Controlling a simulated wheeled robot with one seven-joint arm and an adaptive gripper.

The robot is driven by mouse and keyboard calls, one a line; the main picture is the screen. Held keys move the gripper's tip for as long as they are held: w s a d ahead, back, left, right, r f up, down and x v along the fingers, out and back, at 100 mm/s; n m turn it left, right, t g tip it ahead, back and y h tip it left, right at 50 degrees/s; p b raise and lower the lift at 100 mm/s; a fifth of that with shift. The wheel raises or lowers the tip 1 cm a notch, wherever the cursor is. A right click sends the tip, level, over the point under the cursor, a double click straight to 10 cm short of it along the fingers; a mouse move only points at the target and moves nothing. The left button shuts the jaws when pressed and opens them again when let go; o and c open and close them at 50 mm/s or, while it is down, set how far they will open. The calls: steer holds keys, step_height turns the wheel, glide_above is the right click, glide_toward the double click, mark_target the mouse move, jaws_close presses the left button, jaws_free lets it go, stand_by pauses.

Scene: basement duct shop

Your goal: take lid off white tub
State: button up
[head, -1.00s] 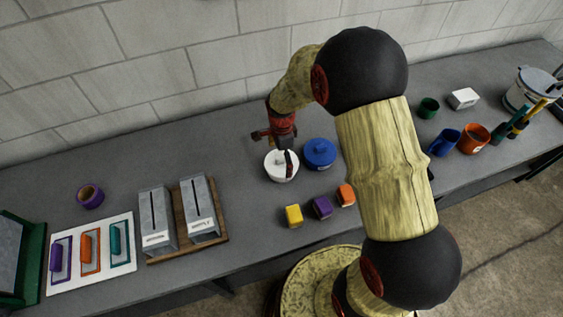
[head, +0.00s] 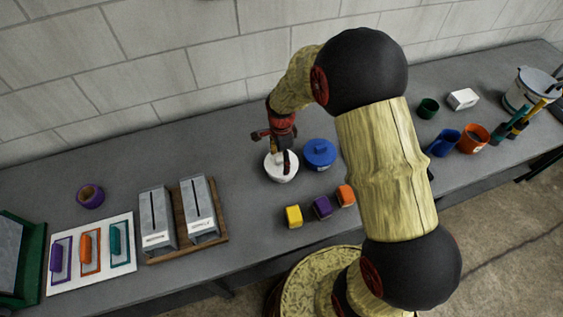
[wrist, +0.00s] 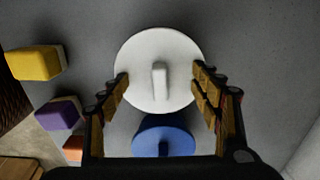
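The white tub (head: 281,174) stands on the bench with its round white lid on. In the wrist view the white lid (wrist: 140,62) shows from above, with a raised bar handle (wrist: 160,82) in its middle. My gripper (wrist: 161,80) is open, with one finger on each side of the handle and clear gaps between. In the head view my gripper (head: 284,158) is right over the lid and hides part of it. I cannot tell the exact height of the fingertips above the lid.
A blue lidded tub (head: 319,154) stands close on the right of the white tub. Yellow (head: 293,216), purple (head: 322,207) and orange (head: 346,195) blocks lie in front. Two grey slotted boxes (head: 157,222) stand on the left.

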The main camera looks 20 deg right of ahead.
steer(key=shift+s+f, duration=0.15)
steer(key=shift+s, duration=0.05)
steer(key=c, duration=0.5)
